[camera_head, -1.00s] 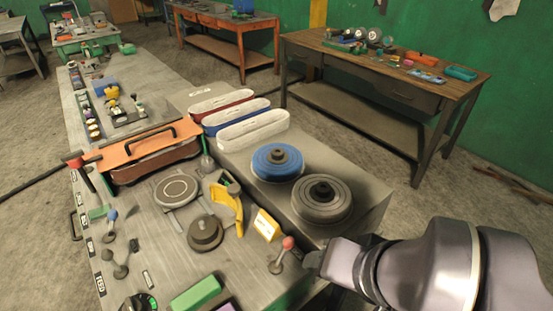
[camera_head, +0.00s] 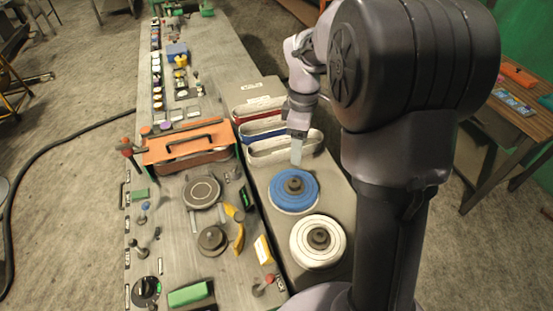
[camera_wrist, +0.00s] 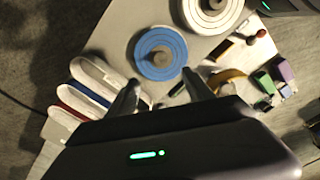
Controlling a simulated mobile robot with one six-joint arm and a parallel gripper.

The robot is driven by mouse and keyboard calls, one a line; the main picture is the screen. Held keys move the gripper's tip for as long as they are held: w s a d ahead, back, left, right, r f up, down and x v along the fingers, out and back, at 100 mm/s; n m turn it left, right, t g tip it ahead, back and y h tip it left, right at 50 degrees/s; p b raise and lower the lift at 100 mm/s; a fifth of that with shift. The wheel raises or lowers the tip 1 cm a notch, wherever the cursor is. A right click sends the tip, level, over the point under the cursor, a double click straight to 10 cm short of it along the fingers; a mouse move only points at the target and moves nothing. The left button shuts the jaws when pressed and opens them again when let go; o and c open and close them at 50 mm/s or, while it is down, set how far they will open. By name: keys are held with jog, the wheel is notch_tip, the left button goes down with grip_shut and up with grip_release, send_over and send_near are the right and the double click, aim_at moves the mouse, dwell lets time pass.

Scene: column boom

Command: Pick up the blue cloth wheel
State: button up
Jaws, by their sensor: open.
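The blue cloth wheel (camera_head: 280,196) lies flat on the raised grey block, with a dark hub at its centre. In the wrist view the blue wheel (camera_wrist: 148,42) lies just beyond the fingertips, with its near edge close to the space between them. My gripper (camera_head: 297,160) is above the block, beside the wheel's far edge in the head view. In the wrist view my gripper (camera_wrist: 160,78) has its two fingers spread apart with nothing between them. The exact height above the wheel cannot be told.
A white wheel (camera_head: 303,248) sits close beside the blue one. Several long oval buffs, one of them white (camera_head: 268,152), lie behind it. An orange-lidded box (camera_head: 165,149), a yellow curved part (camera_head: 239,238) and small knobs crowd the lower bench. A wooden table (camera_head: 480,165) stands right.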

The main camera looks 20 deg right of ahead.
jog(key=b, duration=0.2)
send_over(296, 183)
notch_tip(296, 183, down, 9)
jog(key=shift+w+f, duration=0.1)
jog(key=shift+f, duration=0.35)
notch_tip(296, 183, down, 5)
jog(key=shift+r+b, duration=0.1)
jog(key=shift+b, duration=0.4)
grip_shut()
jog(key=shift+r, duration=0.1)
